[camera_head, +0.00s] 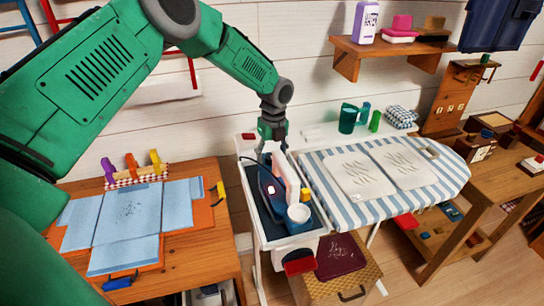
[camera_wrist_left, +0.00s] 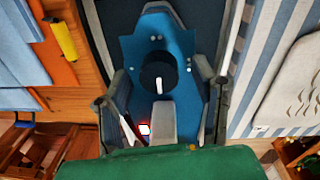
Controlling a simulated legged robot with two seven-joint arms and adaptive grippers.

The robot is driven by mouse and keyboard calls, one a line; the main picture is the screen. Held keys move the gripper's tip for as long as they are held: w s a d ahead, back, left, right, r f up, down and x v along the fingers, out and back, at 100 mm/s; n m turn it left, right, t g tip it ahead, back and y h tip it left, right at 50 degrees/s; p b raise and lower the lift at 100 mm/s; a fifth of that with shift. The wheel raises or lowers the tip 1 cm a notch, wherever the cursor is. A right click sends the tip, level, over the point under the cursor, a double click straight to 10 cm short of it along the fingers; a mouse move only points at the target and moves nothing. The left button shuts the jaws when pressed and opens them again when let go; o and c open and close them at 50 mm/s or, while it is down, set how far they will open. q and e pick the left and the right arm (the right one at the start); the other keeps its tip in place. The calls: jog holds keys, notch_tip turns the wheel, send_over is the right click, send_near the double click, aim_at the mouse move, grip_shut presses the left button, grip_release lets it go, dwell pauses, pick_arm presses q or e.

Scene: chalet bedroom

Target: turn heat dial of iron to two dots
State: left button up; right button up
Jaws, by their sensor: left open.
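The iron (camera_head: 268,187) is in the narrow white-rimmed trolley tray (camera_head: 262,235), with a lit red lamp on it. In the left wrist view the blue iron (camera_wrist_left: 135,48) fills the middle, with its round black heat dial (camera_wrist_left: 153,66). The dial's white pointer line points toward the bottom of that view. My left gripper (camera_head: 272,148) is above the iron, pointing down. In the wrist view its open fingers (camera_wrist_left: 160,80) lie either side of the dial, apart from it. My right gripper is out of view.
A white-and-blue mug (camera_head: 298,216) stands in the tray's front end, close to the iron. The striped ironing board (camera_head: 330,200) adjoins on the right. A wooden table (camera_head: 190,260) with folded blue cloth (camera_head: 130,215) is at left. A wall shelf (camera_head: 385,47) hangs above.

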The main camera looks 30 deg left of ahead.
pick_arm(q)
notch_tip(320, 180, up, 12)
jog(key=shift+w+f, duration=0.15)
jog(key=shift+w, duration=0.15)
jog(key=shift+d, duration=0.1)
dwell(0.4)
